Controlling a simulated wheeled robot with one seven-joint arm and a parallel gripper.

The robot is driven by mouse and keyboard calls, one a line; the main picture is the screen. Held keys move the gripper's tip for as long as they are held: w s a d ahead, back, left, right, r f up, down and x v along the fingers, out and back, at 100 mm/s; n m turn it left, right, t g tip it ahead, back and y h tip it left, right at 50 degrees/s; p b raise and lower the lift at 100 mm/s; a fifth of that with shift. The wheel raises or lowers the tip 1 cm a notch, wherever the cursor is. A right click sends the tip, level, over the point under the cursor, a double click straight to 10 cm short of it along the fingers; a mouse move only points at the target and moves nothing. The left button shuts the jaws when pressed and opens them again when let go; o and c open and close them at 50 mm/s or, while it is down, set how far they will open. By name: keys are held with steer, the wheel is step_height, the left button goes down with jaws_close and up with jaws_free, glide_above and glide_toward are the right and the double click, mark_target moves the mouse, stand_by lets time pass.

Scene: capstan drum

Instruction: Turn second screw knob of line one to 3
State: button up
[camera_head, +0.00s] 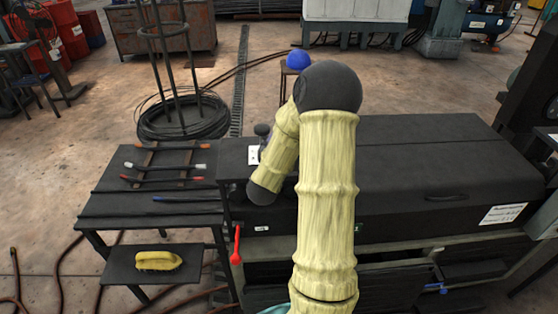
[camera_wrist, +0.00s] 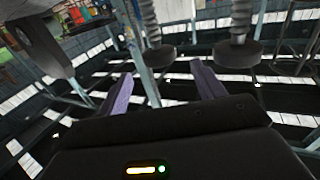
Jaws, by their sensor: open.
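In the wrist view, two ribbed grey shafts end in dark round discs and look like screw knobs. One knob (camera_wrist: 157,57) shows between my gripper's fingers, and another knob (camera_wrist: 239,54) is to the right, beyond the right finger. Which is the second of line one, and any number marks, I cannot tell. My gripper (camera_wrist: 161,71) is open, with two purple fingers apart and nothing visibly held. In the head view my arm hides the gripper. A small dark knob (camera_head: 262,130) stands at the black cabinet's left end, above a white label (camera_head: 254,155).
The long black cabinet (camera_head: 420,150) fills the right, with open drawers below. A dark table (camera_head: 150,205) with orange- and white-tipped rods stands left. A yellow brush (camera_head: 158,260) lies on a low shelf. A red tool (camera_head: 236,246) hangs at the cabinet's front left.

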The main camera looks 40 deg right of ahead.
steer(key=b+v, duration=0.4)
steer(key=v, duration=0.5)
stand_by(0.3)
steer(key=w+a+f+n+y+p, duration=0.1)
steer(key=w+a+n+y+p, duration=0.2)
steer(key=a+n+y+p, duration=0.7)
steer(key=s+a+r+g+y, duration=0.1)
steer(key=s+a+g+y, duration=0.3)
steer(key=s+a+g, duration=0.4)
steer(key=s+a, duration=0.3)
steer(key=s, duration=0.3)
steer(key=shift+a+r+n+y+p, duration=0.2)
steer(key=shift+r+n+y+p, duration=0.1)
steer(key=shift+n, duration=0.1)
